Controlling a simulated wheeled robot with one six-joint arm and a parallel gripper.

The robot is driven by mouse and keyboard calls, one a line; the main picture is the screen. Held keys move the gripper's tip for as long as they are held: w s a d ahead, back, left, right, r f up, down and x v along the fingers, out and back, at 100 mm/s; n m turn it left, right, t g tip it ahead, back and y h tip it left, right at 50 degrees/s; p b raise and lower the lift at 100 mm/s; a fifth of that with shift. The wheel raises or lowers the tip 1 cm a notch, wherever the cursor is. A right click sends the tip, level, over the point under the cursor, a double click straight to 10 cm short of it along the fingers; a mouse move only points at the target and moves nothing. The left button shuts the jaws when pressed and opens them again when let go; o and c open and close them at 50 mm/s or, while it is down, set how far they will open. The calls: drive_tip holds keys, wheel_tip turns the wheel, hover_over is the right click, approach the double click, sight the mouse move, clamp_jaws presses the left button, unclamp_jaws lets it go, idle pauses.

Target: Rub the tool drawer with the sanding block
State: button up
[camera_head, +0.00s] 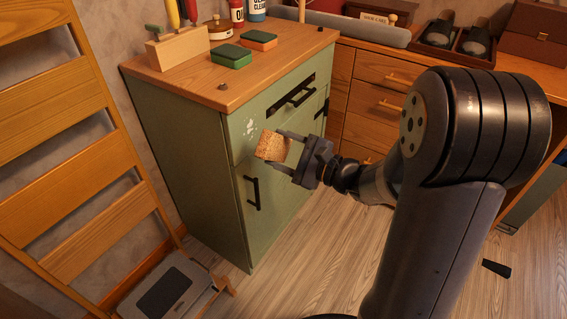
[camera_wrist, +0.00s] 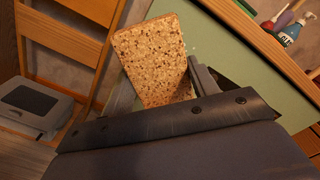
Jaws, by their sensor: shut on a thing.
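The tool drawer (camera_head: 270,108) is the green upper front of a green cabinet with a wooden top. It has a black bar handle, and pale scuff marks show on its left part. My gripper (camera_head: 273,148) is shut on the sanding block (camera_head: 268,147), a speckled tan-brown block. The block also fills the middle of the wrist view (camera_wrist: 155,60), between my fingers. It is in front of the lower left part of the drawer front, near the scuffs. I cannot tell whether it touches the drawer.
A green sponge-like block (camera_head: 231,56) and an orange-and-green one (camera_head: 258,40) lie on the cabinet top (camera_head: 190,85). A wooden tool holder (camera_head: 178,47) stands there too. A wooden ladder-like frame (camera_head: 70,130) is at left, above a grey step (camera_head: 165,290). Wooden desk drawers (camera_head: 380,103) stand right.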

sight(254, 123)
drive_tip(key=shift+w, duration=0.2)
drive_tip(key=shift+w+a, duration=0.15)
drive_tip(key=shift+a, duration=0.05)
drive_tip(key=shift+p+x, duration=0.3)
drive_tip(key=shift+x, duration=2.25)
drive_tip(key=shift+b+x, duration=0.3)
drive_tip(key=shift+x, duration=0.65)
drive_tip(key=shift+w+d, duration=0.15)
drive_tip(key=shift+w+d+r, duration=0.1)
drive_tip(key=shift+w+d, duration=1.1)
drive_tip(key=shift+w, duration=0.25)
drive_tip(key=shift+b, duration=0.45)
